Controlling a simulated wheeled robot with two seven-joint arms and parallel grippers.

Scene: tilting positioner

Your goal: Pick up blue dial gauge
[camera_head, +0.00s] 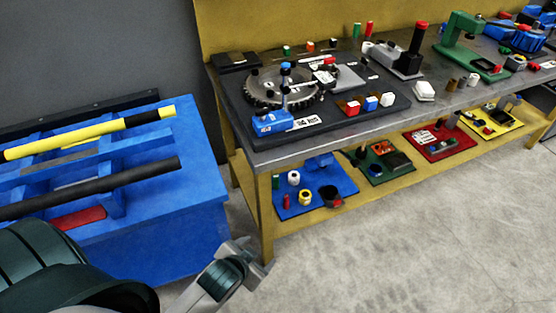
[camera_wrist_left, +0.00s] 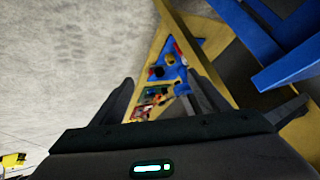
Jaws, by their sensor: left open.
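A small blue round-headed piece (camera_head: 285,68) stands on a thin post at the toothed round plate (camera_head: 280,90) on the bench; it looks like the blue dial gauge, but its face is too small to read. A blue block (camera_head: 272,122) sits in front of the plate, beside a white label. My left gripper (camera_head: 254,260) is low in front of the bench's near left leg, well below and apart from the gauge. It is open and empty; its dark fingers also show in the left wrist view (camera_wrist_left: 163,92). My right gripper is out of view.
The grey workbench (camera_head: 330,138) also bears small blocks, a grey clamp and a green press (camera_head: 462,35). Its lower shelf holds coloured mats with small parts, including a blue mat (camera_head: 325,195). A blue frame (camera_head: 180,200) with bars stands left. The floor (camera_head: 420,230) at right is clear.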

